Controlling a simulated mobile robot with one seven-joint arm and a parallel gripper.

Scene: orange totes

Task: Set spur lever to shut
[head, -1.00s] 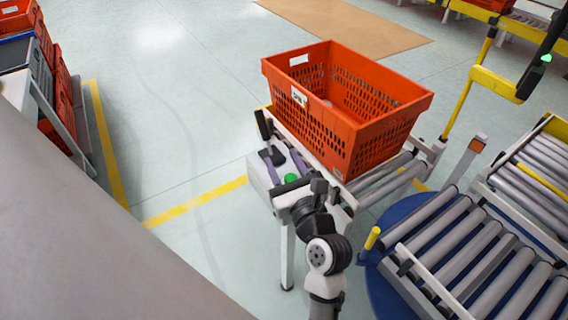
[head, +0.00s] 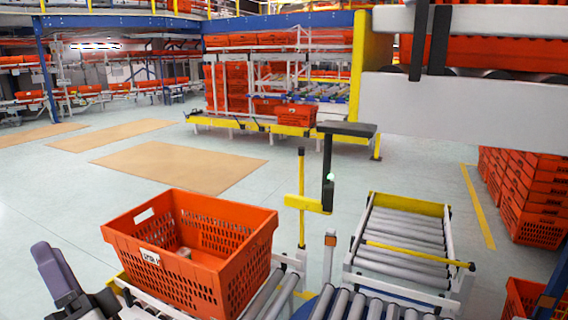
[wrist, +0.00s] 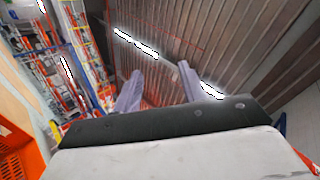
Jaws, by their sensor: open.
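My gripper (head: 58,272) is at the lower left edge of the head view, with grey-purple fingers raised left of the orange tote. In the wrist view my gripper (wrist: 160,68) is open and empty, its two fingers spread apart and pointing up toward the ceiling. I cannot pick out a spur lever for certain in the current views. A yellow post with a black top (head: 302,190) stands behind the conveyor, beside a yellow arm; I cannot tell whether it is the lever.
An orange tote (head: 205,285) with a small pale item inside sits on the roller conveyor. Another roller section (head: 402,235) is to the right. Grey-white machinery (head: 470,112) fills the upper right. Stacked totes (head: 525,195) stand at right. Open floor lies left and behind.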

